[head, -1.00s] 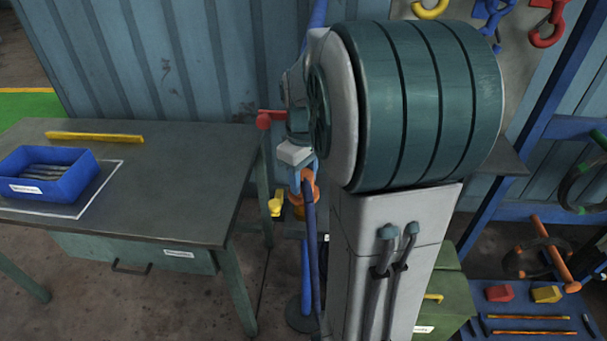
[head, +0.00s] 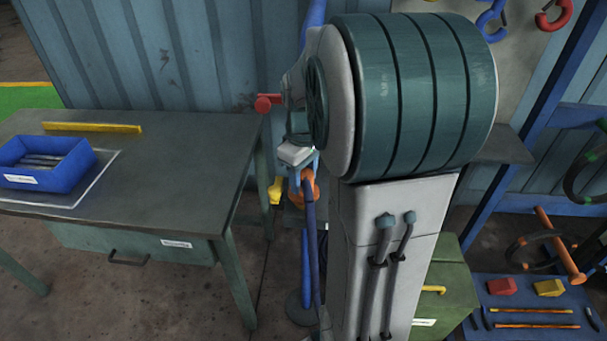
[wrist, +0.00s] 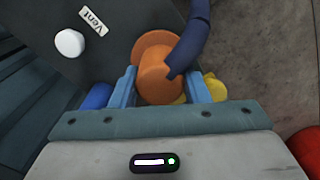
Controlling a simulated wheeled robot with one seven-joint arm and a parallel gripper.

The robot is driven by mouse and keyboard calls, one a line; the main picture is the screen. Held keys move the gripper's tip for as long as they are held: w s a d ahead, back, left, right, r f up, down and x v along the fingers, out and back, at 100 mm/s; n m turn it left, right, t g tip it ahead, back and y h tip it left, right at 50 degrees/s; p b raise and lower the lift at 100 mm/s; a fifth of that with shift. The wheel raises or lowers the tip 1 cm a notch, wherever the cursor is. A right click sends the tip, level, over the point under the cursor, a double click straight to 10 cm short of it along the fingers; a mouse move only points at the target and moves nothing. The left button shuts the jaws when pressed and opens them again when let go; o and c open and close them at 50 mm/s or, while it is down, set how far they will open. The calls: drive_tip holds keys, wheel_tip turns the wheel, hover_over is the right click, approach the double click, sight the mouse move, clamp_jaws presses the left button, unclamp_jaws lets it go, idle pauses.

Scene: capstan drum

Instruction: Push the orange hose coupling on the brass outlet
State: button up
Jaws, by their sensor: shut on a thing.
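The orange hose coupling (wrist: 160,80) sits between the blue fingers of my gripper (wrist: 160,92) in the wrist view, shut on its sides. A dark blue hose (wrist: 190,42) leaves it toward the top. An orange disc edge shows just beyond the coupling; I cannot tell whether it is part of it. In the head view the coupling (head: 309,184) is small, just below my gripper (head: 302,172), with the hose hanging down. I cannot make out the brass outlet clearly; the coupling and gripper seem to cover it. Whether they touch cannot be told.
A dark panel with a "Vent" label (wrist: 93,20) and white knob (wrist: 69,43) is close by. A yellow handle (head: 276,190) and a red handle (head: 268,103) are near the gripper. A workbench (head: 190,180) with a blue bin (head: 70,180) stands left.

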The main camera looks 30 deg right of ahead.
sight(303, 173)
drive_tip(key=shift+f+b, duration=0.3)
drive_tip(key=shift+f, duration=0.1)
drive_tip(key=o, duration=1.2)
wheel_tip(303, 173, up, 14)
drive_tip(key=shift+f+p, duration=0.1)
drive_tip(key=shift+p, duration=0.35)
drive_tip(key=s+a+f+m+t, duration=0.1)
drive_tip(key=s+a+f, duration=0.2)
drive_tip(key=s+a, duration=0.1)
drive_tip(key=s+a+f+m+t, duration=0.1)
drive_tip(key=s+a+f+m, duration=0.1)
drive_tip(key=s+a+f, duration=0.1)
drive_tip(key=s+a+f+m, duration=0.1)
drive_tip(key=s+a+f, duration=0.2)
drive_tip(key=s+a, duration=0.2)
drive_tip(key=shift+f+m+t+p, duration=0.3)
drive_tip(key=shift+m+t+p, duration=0.1)
